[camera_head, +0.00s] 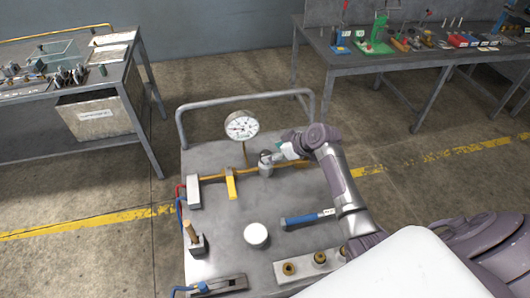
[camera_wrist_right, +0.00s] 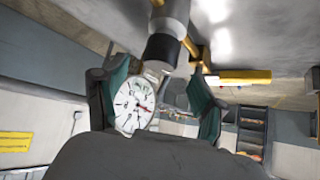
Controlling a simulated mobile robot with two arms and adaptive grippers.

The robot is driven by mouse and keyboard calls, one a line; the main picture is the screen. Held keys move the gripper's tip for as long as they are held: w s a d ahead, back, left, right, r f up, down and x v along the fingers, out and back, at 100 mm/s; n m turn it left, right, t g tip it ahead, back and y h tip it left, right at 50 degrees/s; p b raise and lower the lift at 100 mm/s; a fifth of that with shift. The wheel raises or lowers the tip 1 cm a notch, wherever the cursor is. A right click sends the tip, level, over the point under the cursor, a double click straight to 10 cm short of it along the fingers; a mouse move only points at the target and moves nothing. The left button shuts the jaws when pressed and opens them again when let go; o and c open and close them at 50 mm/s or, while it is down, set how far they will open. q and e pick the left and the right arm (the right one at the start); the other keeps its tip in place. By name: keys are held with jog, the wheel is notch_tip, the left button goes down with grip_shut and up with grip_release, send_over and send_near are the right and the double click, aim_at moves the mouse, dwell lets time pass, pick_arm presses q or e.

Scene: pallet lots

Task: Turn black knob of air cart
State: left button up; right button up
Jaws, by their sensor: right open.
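The air cart (camera_head: 220,150) is a grey metal top with a rail at its far side. The knob (camera_head: 266,158) sits on a grey cylindrical body on the yellow pipe, right of the middle of the cart. In the right wrist view the black knob (camera_wrist_right: 162,50) shows as a dark end on the grey cylinder. My right gripper (camera_head: 275,157) is close beside the knob, reaching in from the right. In the wrist view its two green-padded fingers (camera_wrist_right: 153,70) are apart, with the knob between or just beyond their tips; contact cannot be told. My left gripper is out of view.
A pressure gauge (camera_head: 242,125) stands just behind the knob. A yellow lever (camera_head: 231,184), a blue-handled valve (camera_head: 300,219) and a white round cap (camera_head: 256,234) are on the cart. Workbenches stand back left (camera_head: 132,88) and back right (camera_head: 400,63).

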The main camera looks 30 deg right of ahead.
aim_at(267, 154)
jog(key=x, duration=0.4)
jog(key=shift+w+a+f, duration=0.1)
jog(key=shift+w+f, duration=0.15)
jog(key=shift+f, duration=0.05)
jog(key=c, duration=1.1)
jog(key=m+h+p, duration=0.2)
jog(key=p, duration=0.1)
jog(key=m+p, duration=0.1)
jog(key=shift+r+m+t+h+p, duration=0.25)
jog(key=shift+m+t+h+p, duration=0.15)
jog(key=shift+c, duration=0.2)
jog(key=shift+f+m, duration=0.2)
jog(key=shift+m, duration=0.1)
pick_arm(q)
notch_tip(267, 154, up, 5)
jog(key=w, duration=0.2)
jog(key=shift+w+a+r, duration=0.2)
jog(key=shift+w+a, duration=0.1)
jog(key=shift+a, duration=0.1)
pick_arm(e)
jog(key=shift+h, duration=0.3)
